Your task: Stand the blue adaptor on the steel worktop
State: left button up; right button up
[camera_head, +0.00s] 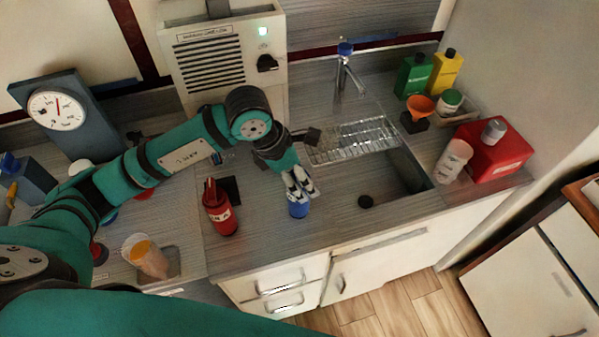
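The blue adaptor (298,210) is a small blue cylinder at the front of the steel worktop (258,238), left of the sink. It looks upright. I cannot tell whether its base touches the worktop. My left gripper (301,189) points down at it from above, with its pale fingertips at the adaptor's top. The fingers hide the top of the adaptor, and I cannot tell whether they grip it or stand apart around it. My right gripper is not in view.
A red bottle (221,214) stands left of the adaptor. The sink basin (385,181) and drying rack (352,141) lie to the right. A cup (148,257) is at the lower left.

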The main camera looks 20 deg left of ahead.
pick_arm(q)
jog(key=shift+r, duration=0.2)
jog(key=shift+a+r, duration=0.2)
jog(key=shift+r, duration=0.15)
jog(key=b+v, duration=0.2)
jog(key=v, duration=0.9)
jog(key=shift+s, duration=0.2)
